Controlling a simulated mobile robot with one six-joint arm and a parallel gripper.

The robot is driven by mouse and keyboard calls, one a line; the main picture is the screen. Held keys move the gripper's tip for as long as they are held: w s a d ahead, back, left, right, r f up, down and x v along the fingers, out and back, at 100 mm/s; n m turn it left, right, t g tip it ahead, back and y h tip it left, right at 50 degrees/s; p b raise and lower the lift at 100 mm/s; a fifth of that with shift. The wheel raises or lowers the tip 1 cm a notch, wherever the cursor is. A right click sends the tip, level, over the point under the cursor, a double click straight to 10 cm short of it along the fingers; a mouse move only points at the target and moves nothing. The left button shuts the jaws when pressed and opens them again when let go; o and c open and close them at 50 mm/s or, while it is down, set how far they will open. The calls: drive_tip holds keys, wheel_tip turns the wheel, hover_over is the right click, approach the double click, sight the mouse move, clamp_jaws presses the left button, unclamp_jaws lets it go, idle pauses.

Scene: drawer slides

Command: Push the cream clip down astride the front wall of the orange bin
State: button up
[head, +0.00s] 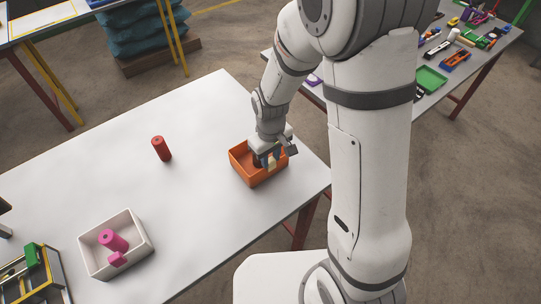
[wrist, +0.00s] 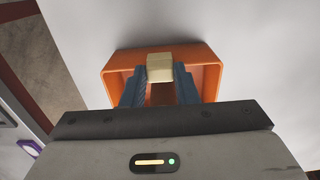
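The orange bin (head: 258,179) stands near the right corner of the white table; it also shows in the wrist view (wrist: 206,76). The cream clip (wrist: 159,68) is at the bin's wall farthest up in the wrist view, between my blue fingertips. In the head view the clip (head: 272,164) is a small pale patch beside the fingers. My gripper (wrist: 160,76) points down over the bin, its fingers against both sides of the clip. Whether the clip's legs straddle the wall, and how deep it sits, is hidden.
A white bin (head: 132,262) with pink parts is at the front left, beside a yellow-edged fixture (head: 36,276). The table between them is clear. Another table with tools (head: 455,60) stands behind.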

sight(270, 160)
drive_tip(key=o, duration=0.5)
wheel_tip(270, 160, up, 8)
drive_tip(key=shift+f, duration=0.1)
idle(0.4)
idle(0.4)
drive_tip(key=s+d+r+m+t, duration=0.3)
drive_tip(key=s+d+r+m, duration=0.3)
drive_tip(key=s+d+r, duration=0.6)
drive_tip(key=shift+s+r+m, duration=0.2)
drive_tip(key=shift+s+m, duration=0.1)
drive_tip(key=shift+m, duration=0.1)
